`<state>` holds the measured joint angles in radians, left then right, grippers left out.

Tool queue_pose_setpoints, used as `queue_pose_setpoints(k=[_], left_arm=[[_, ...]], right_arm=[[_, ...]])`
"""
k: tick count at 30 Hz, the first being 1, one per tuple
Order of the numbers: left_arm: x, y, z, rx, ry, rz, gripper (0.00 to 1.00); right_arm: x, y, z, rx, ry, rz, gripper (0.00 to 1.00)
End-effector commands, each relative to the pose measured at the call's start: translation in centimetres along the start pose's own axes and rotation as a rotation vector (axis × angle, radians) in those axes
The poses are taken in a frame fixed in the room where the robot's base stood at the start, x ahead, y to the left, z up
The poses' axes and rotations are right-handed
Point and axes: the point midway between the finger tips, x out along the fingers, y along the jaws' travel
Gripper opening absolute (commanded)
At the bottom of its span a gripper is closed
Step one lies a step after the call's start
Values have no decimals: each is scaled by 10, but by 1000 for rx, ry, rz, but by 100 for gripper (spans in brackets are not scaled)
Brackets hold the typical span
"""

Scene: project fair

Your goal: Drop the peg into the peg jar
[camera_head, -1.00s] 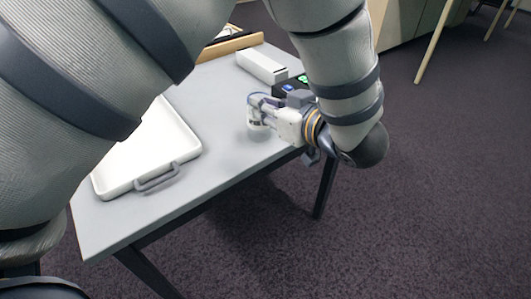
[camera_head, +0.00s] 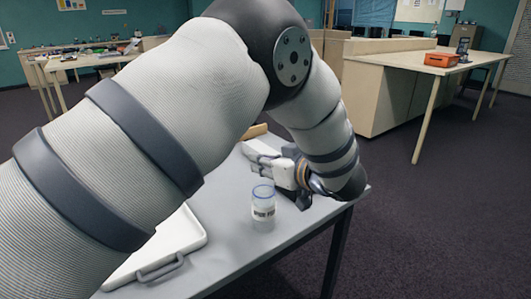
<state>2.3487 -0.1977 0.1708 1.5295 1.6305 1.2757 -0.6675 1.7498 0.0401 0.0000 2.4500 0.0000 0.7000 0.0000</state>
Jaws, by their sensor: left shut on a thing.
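The peg jar (camera_head: 263,211), a clear jar with a blue rim and a white label with dark print, stands upright on the grey table. My left gripper (camera_head: 263,168) is just behind and above the jar's rim in the picture, its fingers pointing left. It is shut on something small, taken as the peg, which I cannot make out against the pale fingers. I cannot tell whether the gripper is directly over the jar mouth. My right gripper is not in view.
A white tray (camera_head: 191,243) with a grey handle lies on the table (camera_head: 232,262), partly hidden by my left arm. A wooden-edged item (camera_head: 255,131) is at the table's far end. Benches with an orange box (camera_head: 441,60) stand farther off. Floor at right is clear.

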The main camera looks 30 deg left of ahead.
Motion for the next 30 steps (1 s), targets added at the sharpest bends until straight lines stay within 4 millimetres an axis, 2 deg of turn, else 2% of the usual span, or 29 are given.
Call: queue_pose_setpoints(k=[5,6,9,19,23,30], left_arm=[[-1,0,-2,-4,2,1,4],[-1,0,-2,-4,2,1,23],[-1,0,-2,-4,2,1,42],[-6,0,-2,-4,1,3,42],[-34,1,-3,-5,2,5,42],[-97,0,-2,-5,2,4,42]], right_arm=[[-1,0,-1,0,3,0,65],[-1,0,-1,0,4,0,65],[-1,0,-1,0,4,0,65],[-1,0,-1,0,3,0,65],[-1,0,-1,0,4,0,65],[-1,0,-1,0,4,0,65]])
